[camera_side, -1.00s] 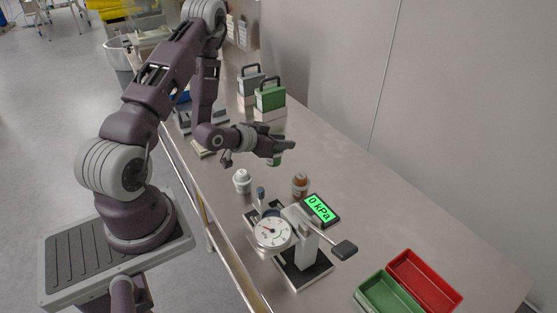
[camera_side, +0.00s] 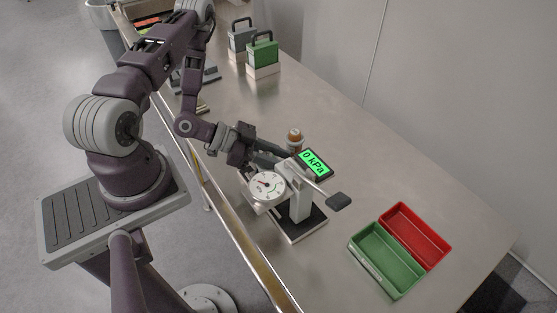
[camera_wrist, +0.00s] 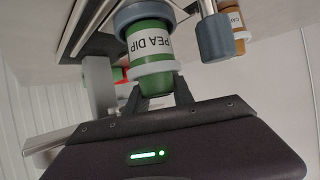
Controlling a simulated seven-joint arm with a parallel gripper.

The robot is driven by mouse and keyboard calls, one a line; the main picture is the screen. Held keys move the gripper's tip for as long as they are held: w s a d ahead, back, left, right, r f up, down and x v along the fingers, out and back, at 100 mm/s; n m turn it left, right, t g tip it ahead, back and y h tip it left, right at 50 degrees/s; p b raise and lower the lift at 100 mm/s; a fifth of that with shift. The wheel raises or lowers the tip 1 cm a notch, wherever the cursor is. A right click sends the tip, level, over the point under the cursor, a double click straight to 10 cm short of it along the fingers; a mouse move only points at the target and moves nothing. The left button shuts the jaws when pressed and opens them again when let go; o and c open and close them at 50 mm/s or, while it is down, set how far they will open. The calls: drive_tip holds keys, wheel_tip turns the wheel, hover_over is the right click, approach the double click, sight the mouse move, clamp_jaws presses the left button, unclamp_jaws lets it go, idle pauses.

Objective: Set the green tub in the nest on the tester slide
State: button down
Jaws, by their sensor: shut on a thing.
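A blue-grey knob (camera_wrist: 213,38) stands beside the tub. In the side view my gripper (camera_side: 268,160) is just behind the tester (camera_side: 300,198) and its gauge (camera_side: 267,188). There the tub and nest are hidden.
An orange-brown tub (camera_side: 294,138), also in the wrist view (camera_wrist: 234,20), stands close by. The display (camera_side: 314,163) reads 0 kPa. A lever (camera_side: 338,200) juts right from the tester. Green (camera_side: 385,262) and red (camera_side: 415,235) bins stand at the front right. The bench between is clear.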

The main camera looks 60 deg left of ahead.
drive_tip(key=shift+f, duration=0.3)
drive_tip(key=c, duration=1.1)
unclamp_jaws()
drive_tip(key=shift+f, duration=0.15)
